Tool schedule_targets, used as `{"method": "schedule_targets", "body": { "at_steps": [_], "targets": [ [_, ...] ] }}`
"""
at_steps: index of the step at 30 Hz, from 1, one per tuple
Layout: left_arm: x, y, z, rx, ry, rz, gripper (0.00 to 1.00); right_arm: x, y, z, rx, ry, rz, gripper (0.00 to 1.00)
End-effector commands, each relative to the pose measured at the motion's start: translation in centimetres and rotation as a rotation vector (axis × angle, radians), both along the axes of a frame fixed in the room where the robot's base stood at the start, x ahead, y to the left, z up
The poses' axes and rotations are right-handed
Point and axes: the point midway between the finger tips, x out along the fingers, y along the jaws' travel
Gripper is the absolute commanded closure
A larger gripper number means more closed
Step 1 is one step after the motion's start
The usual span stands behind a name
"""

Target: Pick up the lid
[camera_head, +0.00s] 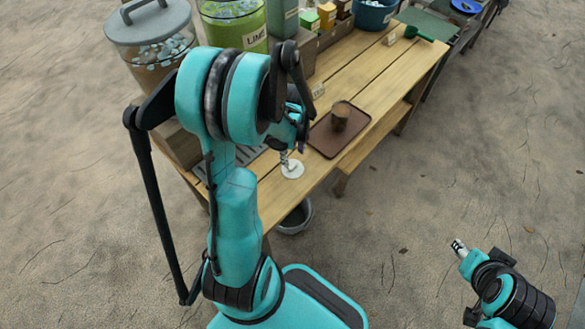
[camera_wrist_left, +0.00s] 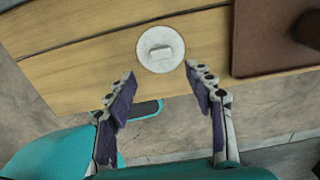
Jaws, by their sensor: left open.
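A small white round lid (camera_wrist_left: 148,57) with a raised handle lies flat near the edge of the wooden table. It also shows in the head view (camera_head: 292,171). My left gripper (camera_wrist_left: 160,76) is open and empty, its two fingertips apart on the near side of the lid, not closed on its handle. In the head view my left arm hides most of this gripper. My right gripper (camera_head: 458,246) is at the lower right, away from the table and small, so its fingers are unclear.
A brown tray (camera_head: 325,144) with a dark cup (camera_head: 340,116) is right of the lid. A grey-lidded jar (camera_head: 150,58), a green container (camera_head: 236,26) and a blue bowl (camera_head: 373,16) stand at the back. A bucket (camera_head: 296,218) is below the table edge.

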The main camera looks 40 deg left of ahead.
Motion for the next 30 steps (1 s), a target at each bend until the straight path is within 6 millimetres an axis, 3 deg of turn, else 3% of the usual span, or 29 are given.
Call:
{"method": "schedule_targets", "body": {
  "at_steps": [13, 21, 26, 30],
  "targets": [
    [0.3, 0.1, -5.9, 0.001, -0.002, 0.002, 0.47, 0.0, 0.0, -3.3, 0.000, 0.000, 0.000, 0.58],
    [0.2, 0.1, -6.2, 0.001, -0.002, 0.002, 0.47, 0.0, 0.0, -3.2, 0.000, 0.000, 0.000, 0.58],
    [0.2, 0.1, -6.2, 0.001, -0.002, 0.002, 0.79, 0.0, 0.0, -3.2, 0.000, 0.000, 0.000, 0.58],
    [0.2, 0.1, -6.2, 0.001, -0.002, 0.002, 0.81, 0.0, 0.0, -3.2, 0.000, 0.000, 0.000, 0.58]
  ]
}}
